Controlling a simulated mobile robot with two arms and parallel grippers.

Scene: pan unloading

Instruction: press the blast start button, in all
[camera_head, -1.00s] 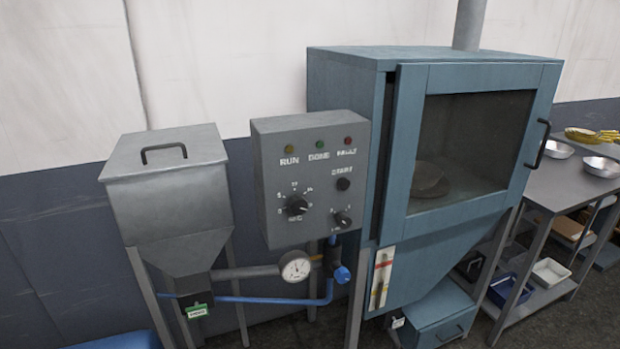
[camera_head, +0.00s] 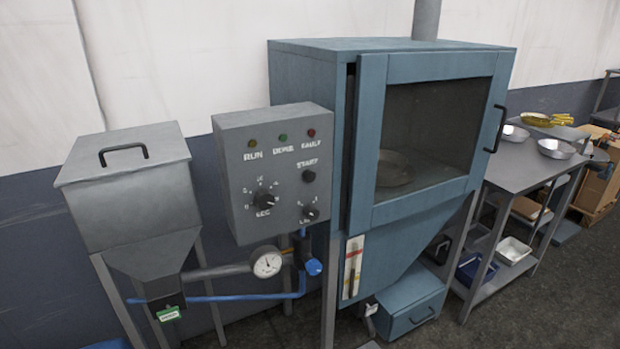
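The grey control box (camera_head: 273,172) stands in front of the left side of the blue blast cabinet (camera_head: 395,150). Its black start button (camera_head: 309,176) sits under the START label, on the right of the panel. RUN, DONE and FAULT lamps line the top; the middle one (camera_head: 283,136) looks green. A larger black SEC knob (camera_head: 264,199) is at lower left and a smaller knob (camera_head: 310,212) at lower right. Neither of my grippers is in view.
A grey hopper (camera_head: 128,190) stands left of the box. Below are a pressure gauge (camera_head: 266,262) and a blue hose (camera_head: 235,297). A metal table (camera_head: 515,165) at right bears two pans and a yellow item; trays lie on its lower shelf. Floor shows at lower right.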

